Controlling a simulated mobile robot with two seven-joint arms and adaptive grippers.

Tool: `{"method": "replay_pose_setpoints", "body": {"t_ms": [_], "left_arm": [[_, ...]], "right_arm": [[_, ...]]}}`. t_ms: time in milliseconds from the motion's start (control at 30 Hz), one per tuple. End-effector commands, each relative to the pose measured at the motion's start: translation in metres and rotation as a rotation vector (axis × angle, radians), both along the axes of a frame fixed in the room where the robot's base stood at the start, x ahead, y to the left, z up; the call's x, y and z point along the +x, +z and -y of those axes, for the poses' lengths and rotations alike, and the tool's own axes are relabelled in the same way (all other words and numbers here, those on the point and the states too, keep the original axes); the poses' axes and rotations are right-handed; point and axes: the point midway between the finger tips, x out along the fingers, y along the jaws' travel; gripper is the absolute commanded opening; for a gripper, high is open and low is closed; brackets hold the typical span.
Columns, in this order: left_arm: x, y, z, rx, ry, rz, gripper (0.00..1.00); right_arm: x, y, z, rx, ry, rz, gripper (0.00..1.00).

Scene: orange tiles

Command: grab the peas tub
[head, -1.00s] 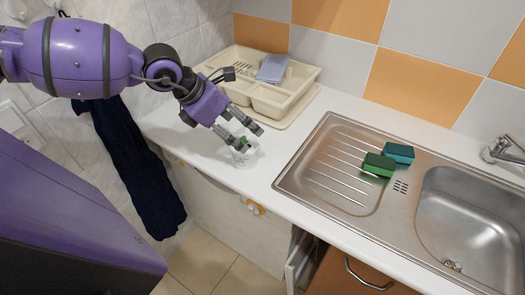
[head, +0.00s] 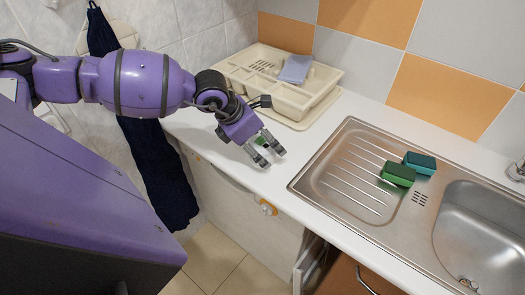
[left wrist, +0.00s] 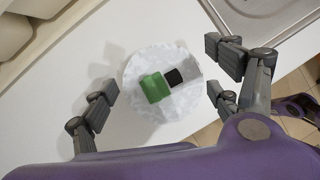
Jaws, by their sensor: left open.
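The peas tub (left wrist: 143,112) shows in the left wrist view as a pale, round, mottled shape with a green block-like patch and a small black part on top. In the head view my left gripper hides nearly all of it; a bit of green shows between the fingers. My left gripper (head: 270,158) is open over the counter near its front edge. In the left wrist view its fingers (left wrist: 160,84) stand on either side of the tub, with gaps, so they do not appear to touch it.
A cream dish rack (head: 321,98) with a blue-grey item stands behind the gripper. To the right are a steel sink (head: 340,190), a green sponge (head: 397,174) and a teal sponge (head: 420,162). A dark towel (head: 160,170) hangs at the left. White counter (head: 300,150) is clear between rack and sink.

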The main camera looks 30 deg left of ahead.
Motion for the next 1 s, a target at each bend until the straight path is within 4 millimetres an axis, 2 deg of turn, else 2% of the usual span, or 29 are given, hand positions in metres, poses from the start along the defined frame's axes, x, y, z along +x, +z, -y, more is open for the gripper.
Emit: {"method": "replay_pose_setpoints", "body": {"t_ms": [67, 400, 500, 767, 867, 1000], "left_arm": [[0.0, 0.0, 0.0, 0.0, 0.0, 0.0, 0.79], [0.0, 0.0, 0.0, 0.0, 0.0, 0.0, 0.35], [0.0, 0.001, 0.0, 0.0, 0.0, 0.001, 0.24], [0.0, 0.004, 0.0, -0.001, 0.0, 0.002, 0.24], [0.001, 0.011, 0.0, -0.001, 0.0, 0.003, 0.24], [0.001, 0.03, -0.001, 0.002, 0.001, 0.003, 0.24]], "right_arm": [[0.0, 0.0, 0.001, -0.002, 0.002, 0.001, 0.0], [0.0, 0.0, 0.0, -0.002, 0.002, 0.001, 0.0], [0.001, 0.0, 0.0, 0.001, 0.0, 0.001, 0.0], [0.002, 0.001, -0.004, 0.01, -0.008, 0.003, 0.0], [0.002, 0.001, -0.005, 0.011, -0.008, 0.003, 0.0], [0.001, 0.001, -0.005, 0.01, -0.007, 0.002, 0.0]]}}
